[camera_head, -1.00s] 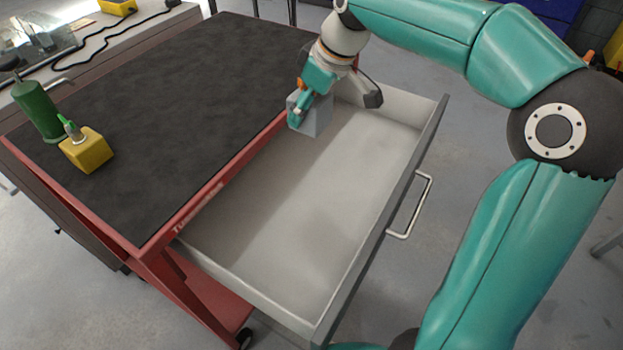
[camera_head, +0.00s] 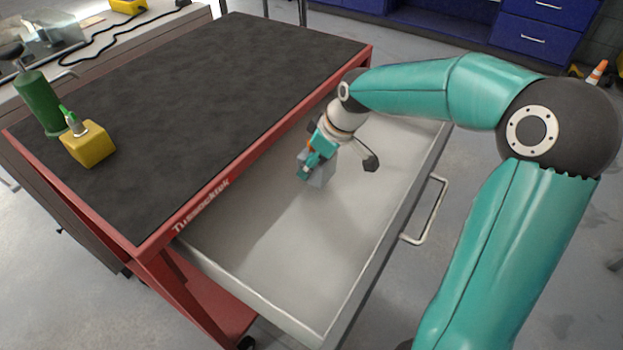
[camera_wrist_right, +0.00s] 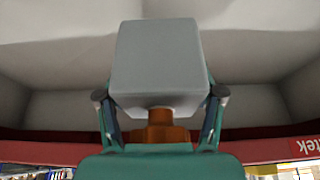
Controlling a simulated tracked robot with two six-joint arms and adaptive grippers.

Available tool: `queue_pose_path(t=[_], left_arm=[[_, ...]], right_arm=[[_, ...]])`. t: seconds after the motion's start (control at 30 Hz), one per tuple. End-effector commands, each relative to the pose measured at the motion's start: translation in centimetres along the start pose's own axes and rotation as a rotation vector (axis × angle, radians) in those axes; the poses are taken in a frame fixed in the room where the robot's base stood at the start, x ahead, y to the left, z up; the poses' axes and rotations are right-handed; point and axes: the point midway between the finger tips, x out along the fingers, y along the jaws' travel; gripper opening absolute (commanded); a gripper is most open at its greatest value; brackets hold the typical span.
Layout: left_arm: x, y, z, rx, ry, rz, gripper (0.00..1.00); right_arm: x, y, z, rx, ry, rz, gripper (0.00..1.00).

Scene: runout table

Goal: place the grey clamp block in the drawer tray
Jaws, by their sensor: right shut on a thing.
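The grey clamp block (camera_head: 321,172) is held by my right gripper (camera_head: 311,166) inside the open drawer tray (camera_head: 290,245), toward its far end in the head view. In the right wrist view the grey clamp block (camera_wrist_right: 160,62) sits between the two fingers of my right gripper (camera_wrist_right: 160,105), which is shut on it. The pale drawer walls show behind it there. I cannot tell whether the block touches the drawer floor. My left gripper is not in view.
The red table (camera_head: 205,195) with a black top runs along the left of the drawer. A yellow block (camera_head: 88,146) and a green cylinder (camera_head: 40,105) stand on its left end. The drawer's handle (camera_head: 430,212) is on its right side. The near part of the drawer is empty.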

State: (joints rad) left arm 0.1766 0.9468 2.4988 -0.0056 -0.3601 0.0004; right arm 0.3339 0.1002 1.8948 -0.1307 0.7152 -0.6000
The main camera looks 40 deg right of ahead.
Motion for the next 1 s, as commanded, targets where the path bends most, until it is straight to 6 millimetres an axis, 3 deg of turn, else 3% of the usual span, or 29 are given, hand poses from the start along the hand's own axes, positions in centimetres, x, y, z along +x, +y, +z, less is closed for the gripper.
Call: queue_pose_path(t=[0.33, 0.77, 0.8, 0.9, 1.0], left_arm=[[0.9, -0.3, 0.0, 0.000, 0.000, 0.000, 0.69], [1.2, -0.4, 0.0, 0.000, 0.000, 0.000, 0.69], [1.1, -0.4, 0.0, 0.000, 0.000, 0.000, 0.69], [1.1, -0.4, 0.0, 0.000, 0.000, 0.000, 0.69], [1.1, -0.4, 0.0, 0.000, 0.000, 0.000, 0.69]], right_arm=[[3.6, 0.1, 1.5, 0.002, 0.000, 0.001, 0.04], [4.2, 0.1, 1.8, 0.002, 0.002, 0.002, 0.04], [4.1, 0.0, 1.8, 0.002, 0.000, 0.000, 0.74], [4.1, 0.0, 1.8, 0.002, -0.001, 0.000, 0.90], [4.1, 0.1, 1.8, 0.002, -0.001, 0.000, 0.92]])
